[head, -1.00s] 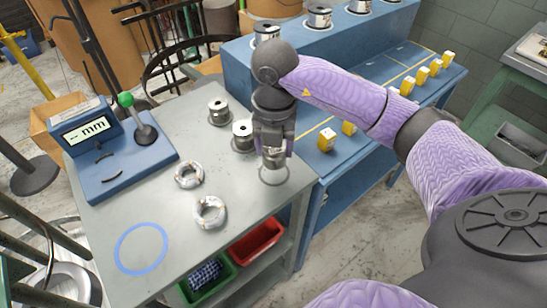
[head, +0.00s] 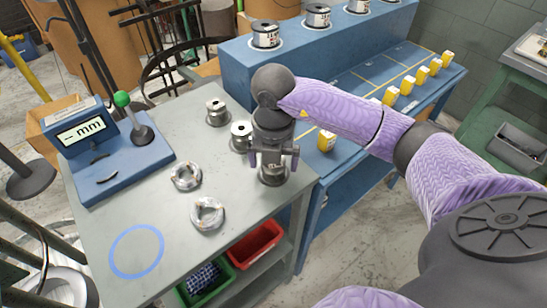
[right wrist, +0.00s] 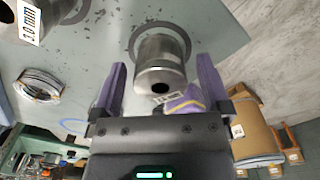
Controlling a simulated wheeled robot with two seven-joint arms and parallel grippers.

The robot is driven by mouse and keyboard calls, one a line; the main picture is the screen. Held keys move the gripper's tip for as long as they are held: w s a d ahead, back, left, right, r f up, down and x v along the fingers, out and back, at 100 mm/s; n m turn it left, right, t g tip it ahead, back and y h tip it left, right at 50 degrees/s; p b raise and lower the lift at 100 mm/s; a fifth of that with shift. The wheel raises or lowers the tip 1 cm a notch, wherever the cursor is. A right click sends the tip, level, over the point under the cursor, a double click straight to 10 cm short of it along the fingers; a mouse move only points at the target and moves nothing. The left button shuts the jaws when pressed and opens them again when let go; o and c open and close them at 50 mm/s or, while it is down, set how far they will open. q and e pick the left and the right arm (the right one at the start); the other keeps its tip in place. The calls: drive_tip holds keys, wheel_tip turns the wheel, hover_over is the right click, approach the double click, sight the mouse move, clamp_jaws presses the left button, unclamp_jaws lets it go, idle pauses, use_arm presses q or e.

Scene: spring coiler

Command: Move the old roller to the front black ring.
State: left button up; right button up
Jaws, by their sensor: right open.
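The old roller (head: 273,174), a bare grey metal cylinder, stands on the near right corner of the grey table. In the right wrist view the roller (right wrist: 161,66) shows end-on with a dark hole, and the dark front ring (right wrist: 134,42) is around its base. My right gripper (head: 274,158) is open, its purple fingers apart on either side of the roller. In the right wrist view the gripper (right wrist: 160,80) has gaps between both fingers and the roller. The ring's near side is hidden in the wrist view. My left gripper is not in view.
Two wire coils (head: 186,176) (head: 208,213) lie left of my gripper. A blue gauge (head: 118,160) fills the far left; a blue circle (head: 137,250) marks clear table. A blue bench (head: 355,100) adjoins on the right.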

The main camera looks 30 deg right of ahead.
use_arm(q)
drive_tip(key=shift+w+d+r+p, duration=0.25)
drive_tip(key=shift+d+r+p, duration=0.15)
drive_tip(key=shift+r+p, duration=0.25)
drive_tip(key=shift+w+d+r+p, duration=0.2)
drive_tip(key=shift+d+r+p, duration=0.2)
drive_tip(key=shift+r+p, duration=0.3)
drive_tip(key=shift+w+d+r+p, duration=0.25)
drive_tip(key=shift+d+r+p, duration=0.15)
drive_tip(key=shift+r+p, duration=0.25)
use_arm(e)
wheel_tip(320, 180, up, 12)
drive_tip(key=shift+r, duration=0.15)
